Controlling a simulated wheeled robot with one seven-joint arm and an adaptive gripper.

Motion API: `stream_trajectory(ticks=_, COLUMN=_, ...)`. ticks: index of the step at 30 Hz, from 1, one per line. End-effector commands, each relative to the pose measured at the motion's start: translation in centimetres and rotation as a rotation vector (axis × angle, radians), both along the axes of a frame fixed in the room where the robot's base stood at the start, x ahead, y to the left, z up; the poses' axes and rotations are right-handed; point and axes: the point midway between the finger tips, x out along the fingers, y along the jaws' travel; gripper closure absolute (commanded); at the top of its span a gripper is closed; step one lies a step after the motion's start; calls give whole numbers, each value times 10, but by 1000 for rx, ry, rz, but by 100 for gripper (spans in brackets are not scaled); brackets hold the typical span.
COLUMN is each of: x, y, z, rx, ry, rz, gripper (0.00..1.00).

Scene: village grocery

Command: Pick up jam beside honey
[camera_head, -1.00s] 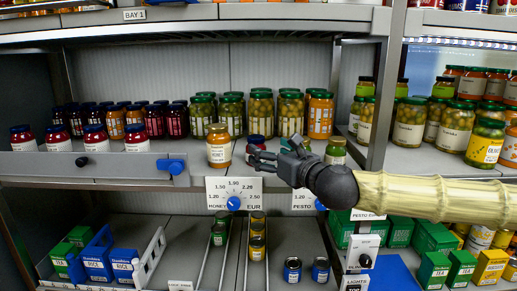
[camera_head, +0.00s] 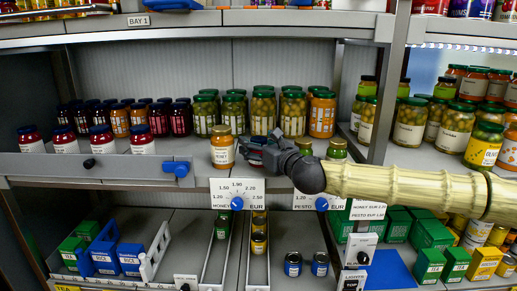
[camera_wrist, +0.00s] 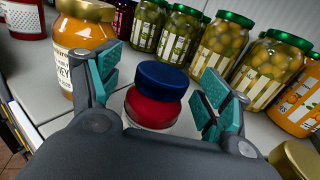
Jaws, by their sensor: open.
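The jam is a small red jar with a dark blue lid (camera_wrist: 158,95). In the wrist view it stands upright on the shelf between the open fingers of my gripper (camera_wrist: 162,92), with room on both sides. The honey jar (camera_wrist: 83,45), orange with a gold lid, stands just left of my left finger, very close to it. In the head view the honey jar (camera_head: 222,147) stands at the shelf front and my gripper (camera_head: 257,153) is right beside it.
Tall jars of green preserves (camera_head: 263,112) and an orange jar (camera_head: 322,115) stand behind. A gold-lidded jar (camera_wrist: 298,158) is close on the right, by my right finger. Price dials (camera_head: 237,203) hang at the shelf's front edge. Red jars (camera_head: 101,139) stand at the left.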

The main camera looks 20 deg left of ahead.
Motion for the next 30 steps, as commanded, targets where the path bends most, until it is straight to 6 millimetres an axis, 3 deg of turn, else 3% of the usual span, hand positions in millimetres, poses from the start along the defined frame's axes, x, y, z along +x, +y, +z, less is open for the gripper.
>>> stream_trajectory(ticks=7, x=1, y=1, z=-1, rx=0, ry=0, rz=0, gripper=22)
stream_trajectory(ticks=17, x=1, y=1, z=0, rx=0, ry=0, rz=0, gripper=82)
stream_trajectory(ticks=30, x=1, y=1, z=8, rx=2, ry=-3, rz=0, gripper=83)
